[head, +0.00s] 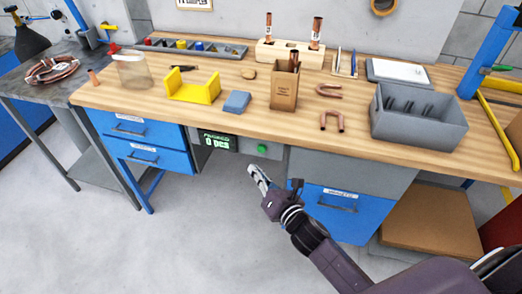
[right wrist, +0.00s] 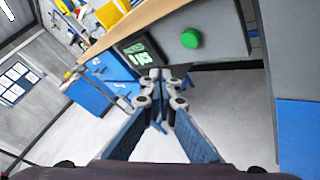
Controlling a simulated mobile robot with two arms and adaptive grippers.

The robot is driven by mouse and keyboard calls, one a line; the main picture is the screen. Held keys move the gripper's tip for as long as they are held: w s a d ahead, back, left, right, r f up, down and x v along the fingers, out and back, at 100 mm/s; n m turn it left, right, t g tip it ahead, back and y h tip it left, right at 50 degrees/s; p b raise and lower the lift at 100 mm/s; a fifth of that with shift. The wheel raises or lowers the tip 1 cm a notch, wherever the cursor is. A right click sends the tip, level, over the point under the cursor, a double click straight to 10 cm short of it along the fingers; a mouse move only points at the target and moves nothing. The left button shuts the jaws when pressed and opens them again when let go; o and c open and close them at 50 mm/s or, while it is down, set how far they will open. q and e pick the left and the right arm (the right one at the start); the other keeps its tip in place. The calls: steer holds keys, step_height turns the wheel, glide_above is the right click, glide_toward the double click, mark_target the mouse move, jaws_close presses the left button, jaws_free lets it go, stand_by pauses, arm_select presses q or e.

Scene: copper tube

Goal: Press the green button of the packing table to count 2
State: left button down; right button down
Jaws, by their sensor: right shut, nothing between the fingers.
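The green button (head: 262,148) sits on a grey panel under the front edge of the packing table (head: 340,150). Left of it on the same panel, a display (head: 216,142) reads "0 pcs" in green. My right gripper (head: 255,171) is shut and empty, a little below and in front of the button, apart from it. In the right wrist view the green button (right wrist: 190,39) shows beyond and right of the shut fingertips (right wrist: 157,76), with the display (right wrist: 140,52) above the fingertips to the left. My left gripper is not in view.
Blue drawers (head: 143,140) stand left of the panel and a blue cabinet (head: 345,208) stands right of it. The tabletop holds a yellow holder (head: 193,87), a cardboard box (head: 284,88), copper bends (head: 331,121) and a grey bin (head: 419,122). The floor before the panel is clear.

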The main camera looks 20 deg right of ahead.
mark_target(262, 149)
steer(key=shift+w+d, duration=0.7)
steer(key=shift+w, duration=0.3)
steer(key=shift+w+d, duration=0.65)
steer(key=shift+w, duration=0.3)
steer(key=shift+w+d, duration=0.2)
steer(key=shift+w, duration=0.15)
steer(key=shift+w+d, duration=0.35)
steer(key=shift+w, duration=0.1)
stand_by(0.9)
steer(key=shift+s+a, duration=0.55)
steer(key=shift+s, duration=0.25)
